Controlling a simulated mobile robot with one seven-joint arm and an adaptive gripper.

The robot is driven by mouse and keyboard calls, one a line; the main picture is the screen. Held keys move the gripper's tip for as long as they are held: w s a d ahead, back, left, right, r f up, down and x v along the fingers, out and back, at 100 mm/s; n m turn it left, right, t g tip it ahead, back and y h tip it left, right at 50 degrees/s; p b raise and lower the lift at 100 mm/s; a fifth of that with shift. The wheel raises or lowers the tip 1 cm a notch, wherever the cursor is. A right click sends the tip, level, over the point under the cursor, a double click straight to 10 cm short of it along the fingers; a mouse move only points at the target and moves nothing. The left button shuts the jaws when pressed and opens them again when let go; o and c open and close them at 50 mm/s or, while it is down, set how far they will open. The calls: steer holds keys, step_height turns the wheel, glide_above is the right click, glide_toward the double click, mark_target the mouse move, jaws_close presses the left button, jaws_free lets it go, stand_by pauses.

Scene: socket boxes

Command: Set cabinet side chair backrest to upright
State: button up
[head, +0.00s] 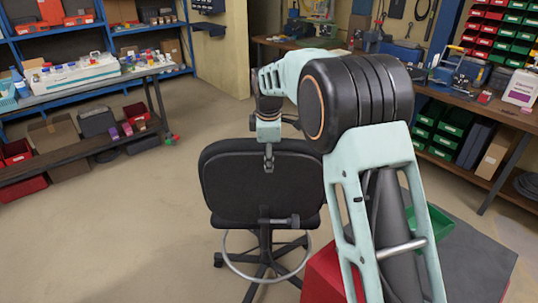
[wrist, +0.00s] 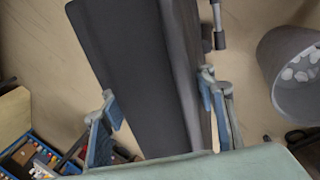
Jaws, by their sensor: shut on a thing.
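The chair's black backrest (head: 235,188) shows from behind in the middle of the head view, above a star base and a pale foot ring (head: 240,284). It looks near upright there, but its exact tilt is hard to tell. My gripper (head: 268,158) is at the backrest's upper middle edge. In the wrist view, my gripper (wrist: 158,110) has one blue-padded finger on each side of the dark backrest (wrist: 130,60), shut on it. A lever or knob (head: 280,221) sits at the backrest's lower edge. The seat is mostly hidden.
A workbench (head: 85,85) with boxes stands at the left, and another bench with red and green bins (head: 490,45) at the right. A grey bin (wrist: 275,75) with pale scraps is beside the chair in the wrist view. Open floor (head: 140,220) lies left of the chair.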

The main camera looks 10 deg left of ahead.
steer(key=shift+w+d, duration=0.1)
steer(key=shift+w, duration=0.4)
steer(key=o, duration=1.3)
steer(key=shift+o, duration=0.4)
steer(key=shift+w+f, duration=0.15)
steer(key=v, duration=1.2)
steer(key=shift+s, duration=0.25)
